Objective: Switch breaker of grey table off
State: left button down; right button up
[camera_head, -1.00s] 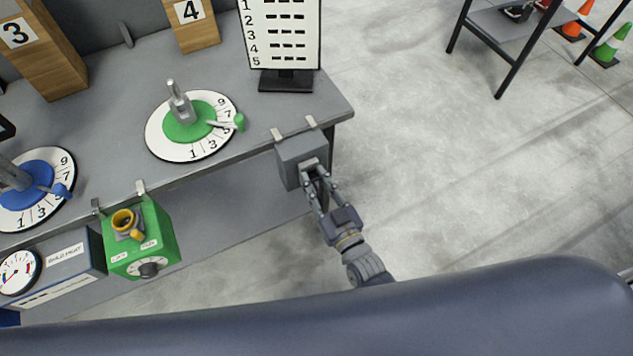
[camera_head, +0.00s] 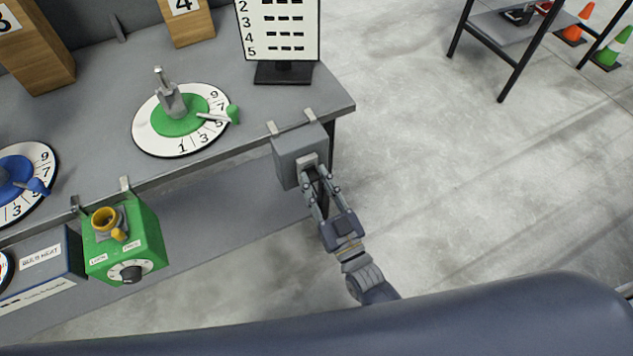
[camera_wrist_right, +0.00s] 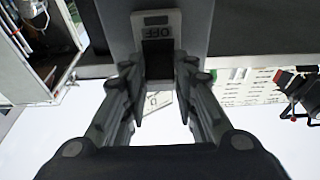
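The grey breaker box (camera_head: 298,148) hangs by two metal clips on the front edge of the grey table (camera_head: 90,110), near its right corner. My right gripper (camera_head: 313,178) is at the front face of the box. In the right wrist view, a light grey plate (camera_wrist_right: 157,20) with the letters OFF and a black switch part (camera_wrist_right: 158,58) show ahead of my right gripper (camera_wrist_right: 160,88). Its fingers are apart, one on each side of the black part; contact cannot be told. The fingers partly hide the switch in the head view. My left gripper is not in view.
A green dial (camera_head: 180,118), a blue dial (camera_head: 18,180) and a number board (camera_head: 278,30) stand on the table. The floor to the right is clear up to a black-legged table.

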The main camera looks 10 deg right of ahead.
jog(key=shift+o, duration=1.1)
jog(key=v, duration=1.2)
